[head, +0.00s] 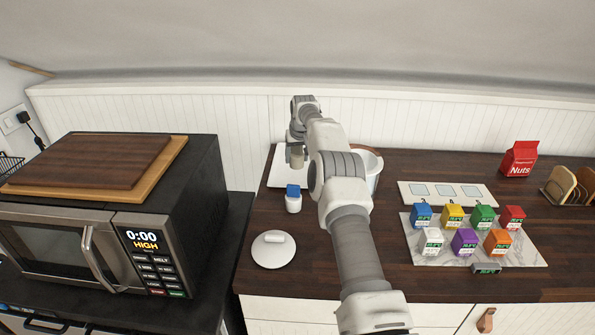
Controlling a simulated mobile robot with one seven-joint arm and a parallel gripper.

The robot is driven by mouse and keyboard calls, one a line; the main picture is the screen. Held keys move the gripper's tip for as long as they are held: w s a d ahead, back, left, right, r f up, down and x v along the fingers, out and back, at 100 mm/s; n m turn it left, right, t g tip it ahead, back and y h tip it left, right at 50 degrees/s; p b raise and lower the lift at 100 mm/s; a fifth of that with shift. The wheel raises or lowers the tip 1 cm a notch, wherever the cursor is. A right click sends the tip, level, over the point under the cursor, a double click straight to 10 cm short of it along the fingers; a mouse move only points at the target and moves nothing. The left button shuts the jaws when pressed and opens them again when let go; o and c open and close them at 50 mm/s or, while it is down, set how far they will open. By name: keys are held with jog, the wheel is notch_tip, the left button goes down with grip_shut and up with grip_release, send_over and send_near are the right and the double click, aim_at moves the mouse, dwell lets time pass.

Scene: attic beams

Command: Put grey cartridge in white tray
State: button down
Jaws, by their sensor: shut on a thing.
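A dark grey cartridge (487,268) lies at the front edge of the marble board (425,251), its label partly visible. A white tray (470,203) with three pale square recesses lies behind that board; the recesses look empty. My gripper (297,153) is far to the left of both, at the back of the counter. It is shut on a small beige-grey thing (297,158), over or on a white flat board (276,179). The held thing is small and partly covered by the fingers, so I cannot tell exactly what it is.
Several coloured cartridges, such as a purple one (465,242), stand on the marble board. A blue-capped jar (293,204), a round white lid (273,251) and a white pot (373,166) stand near my arm. A red Nuts bag (520,159) and a wooden rack (562,188) stand right.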

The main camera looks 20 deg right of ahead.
aim_at(298, 168)
jog(key=shift+f, duration=2.95)
jog(key=shift+f, duration=0.2)
jog(key=shift+c, duration=0.5)
grip_release()
jog(key=shift+r, duration=0.1)
